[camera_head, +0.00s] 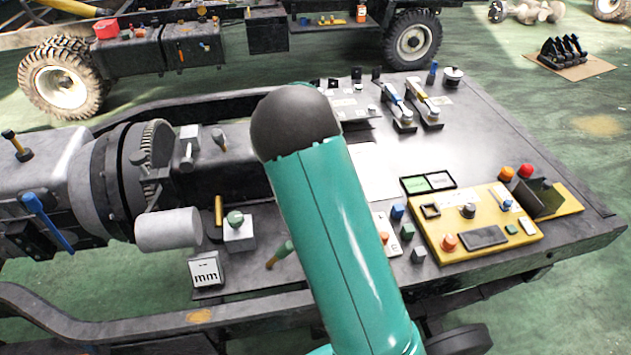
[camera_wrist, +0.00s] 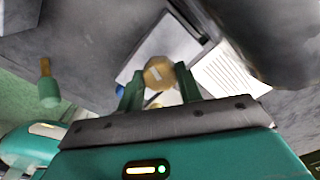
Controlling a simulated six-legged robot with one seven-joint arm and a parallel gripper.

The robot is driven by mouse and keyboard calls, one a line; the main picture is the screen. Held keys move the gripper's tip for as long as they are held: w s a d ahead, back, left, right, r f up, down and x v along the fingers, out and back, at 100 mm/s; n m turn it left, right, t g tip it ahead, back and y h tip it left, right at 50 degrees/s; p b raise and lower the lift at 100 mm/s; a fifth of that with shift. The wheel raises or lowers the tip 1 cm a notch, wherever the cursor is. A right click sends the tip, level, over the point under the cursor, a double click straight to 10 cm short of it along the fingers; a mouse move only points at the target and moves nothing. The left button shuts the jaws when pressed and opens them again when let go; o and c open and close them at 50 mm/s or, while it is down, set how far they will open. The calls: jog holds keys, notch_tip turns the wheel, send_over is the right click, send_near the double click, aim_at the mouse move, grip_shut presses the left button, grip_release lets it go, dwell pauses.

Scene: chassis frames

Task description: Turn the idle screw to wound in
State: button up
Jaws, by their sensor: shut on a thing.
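In the wrist view, a round brass screw head (camera_wrist: 158,71), which I take for the idle screw, sits between the two green fingers of my gripper (camera_wrist: 160,78). A pale slot mark runs across its face. The fingers are shut on it from both sides. A second, smaller brass part shows just below it, partly hidden. In the head view my teal arm reaches over the bench, and it hides my gripper and the screw there. I cannot tell from these frames how far the screw is wound in.
A green-handled tool (camera_head: 280,254) stands left of my arm; a green-capped white block (camera_head: 239,233) is beside it. A yellow control panel (camera_head: 480,225) is at right. Dark rounded parts crowd the wrist view's upper right, near a printed white card (camera_wrist: 228,68).

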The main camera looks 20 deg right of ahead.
jog(key=o, duration=1)
notch_tip(320, 180, up, 14)
dwell(0.3)
